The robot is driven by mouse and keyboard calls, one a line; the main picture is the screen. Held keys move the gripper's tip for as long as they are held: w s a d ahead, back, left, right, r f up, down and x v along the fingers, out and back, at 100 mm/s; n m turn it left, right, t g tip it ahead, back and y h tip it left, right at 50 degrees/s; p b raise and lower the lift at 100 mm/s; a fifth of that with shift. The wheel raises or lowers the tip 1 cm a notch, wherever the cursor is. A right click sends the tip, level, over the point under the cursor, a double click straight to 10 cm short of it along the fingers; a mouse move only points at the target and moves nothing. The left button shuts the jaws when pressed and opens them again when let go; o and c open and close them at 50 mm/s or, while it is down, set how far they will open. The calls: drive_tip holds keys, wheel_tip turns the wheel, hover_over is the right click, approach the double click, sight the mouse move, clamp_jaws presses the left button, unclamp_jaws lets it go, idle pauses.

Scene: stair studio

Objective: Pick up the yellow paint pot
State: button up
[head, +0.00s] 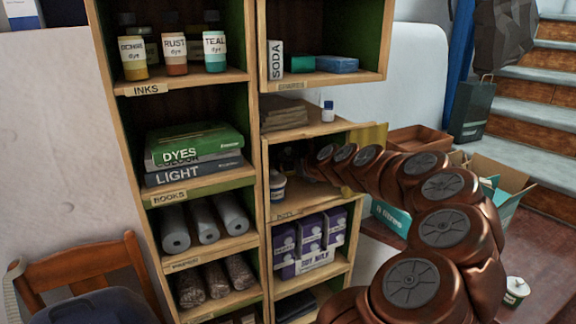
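I cannot make out a yellow paint pot for certain. A small pale pot with a dark band (278,187) stands at the left of the middle right-hand shelf compartment, above a partly hidden label. My brown jointed arm reaches from the lower right into this compartment. Its far end is close to the right of the pale pot, in shadow. My gripper's fingers are too dark and hidden to tell whether they are open or shut, or hold anything. A yellow-olive panel (372,138) shows behind my arm.
The wooden shelf unit (252,140) holds dye bottles (173,56), books (195,146), grey rolls (203,222) and purple cartons (310,243). A small white bottle (328,112) stands above my arm's end. A chair (85,265) is at lower left; boxes and stairs (540,100) are at right.

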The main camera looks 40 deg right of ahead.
drive_tip(key=w, duration=0.2)
drive_tip(key=shift+w+d+f, duration=0.1)
drive_tip(key=shift+w+d, duration=0.15)
drive_tip(key=shift+w, duration=0.1)
drive_tip(key=shift+p+x, duration=0.3)
drive_tip(key=shift+x, duration=0.75)
drive_tip(key=shift+s+f, duration=0.1)
drive_tip(key=c, duration=1.3)
drive_tip(key=shift+p, duration=0.35)
